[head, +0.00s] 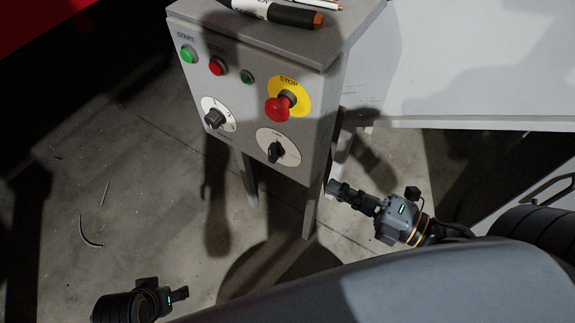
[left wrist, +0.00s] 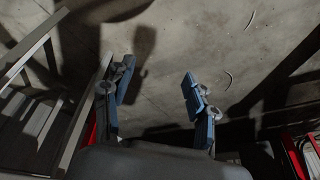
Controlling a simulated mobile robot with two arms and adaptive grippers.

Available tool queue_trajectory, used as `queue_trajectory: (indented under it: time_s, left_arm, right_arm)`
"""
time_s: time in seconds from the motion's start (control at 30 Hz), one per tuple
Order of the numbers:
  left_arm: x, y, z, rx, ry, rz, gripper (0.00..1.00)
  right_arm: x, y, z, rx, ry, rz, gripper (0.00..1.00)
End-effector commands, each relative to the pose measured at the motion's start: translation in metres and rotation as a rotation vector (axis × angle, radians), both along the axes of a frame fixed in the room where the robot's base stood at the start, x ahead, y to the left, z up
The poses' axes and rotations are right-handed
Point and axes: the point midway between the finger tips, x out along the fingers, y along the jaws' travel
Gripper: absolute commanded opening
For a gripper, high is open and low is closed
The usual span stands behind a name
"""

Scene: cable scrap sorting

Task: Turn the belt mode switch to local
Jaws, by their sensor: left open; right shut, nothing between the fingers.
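The grey control box (head: 240,130) stands in the upper middle of the head view. On its lower front are two black rotary knobs on white dials, a left knob (head: 215,118) and a right selector (head: 275,152). Their lettering is too small to read, so I cannot tell which is the belt mode switch or its setting. My right gripper (head: 333,189) is shut and empty, below and right of the box, apart from it. My left gripper (head: 180,294) is low at the left, far from the box; in the left wrist view (left wrist: 158,82) its fingers are open over bare floor.
The box also carries a green start button (head: 188,54), a red button (head: 216,67), a small green button (head: 247,77) and a red emergency stop (head: 278,108) on yellow. A marker (head: 280,13) lies on top. A pale panel (head: 460,60) stands at right. Scraps (head: 90,235) lie on the floor.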

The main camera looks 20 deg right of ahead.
Motion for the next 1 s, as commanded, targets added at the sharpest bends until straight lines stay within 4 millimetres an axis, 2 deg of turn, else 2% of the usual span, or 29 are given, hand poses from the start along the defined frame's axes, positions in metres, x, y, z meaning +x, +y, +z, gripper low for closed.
queue_trajectory:
  time_s: [0.1, 0.27, 0.5, 0.73, 1.0]
  left_arm:
    - [0.000, 0.000, -0.002, 0.000, 0.002, 0.000, 0.57]
    - [0.002, 0.000, -0.012, 0.001, 0.009, -0.001, 0.57]
    - [0.004, -0.001, -0.041, 0.001, 0.023, -0.003, 0.57]
    - [0.003, -0.002, -0.060, 0.001, 0.032, -0.006, 0.57]
    - [0.003, -0.002, -0.063, 0.001, 0.032, -0.006, 0.57]
  right_arm:
    - [0.021, 0.016, 0.001, 0.001, -0.007, 0.004, 0.00]
    - [0.046, 0.035, 0.000, 0.002, -0.005, 0.002, 0.00]
    - [0.076, 0.058, -0.002, 0.002, -0.002, -0.001, 0.00]
    - [0.089, 0.069, -0.005, 0.002, 0.000, -0.002, 0.00]
    - [0.091, 0.070, -0.006, 0.004, 0.002, -0.003, 0.00]
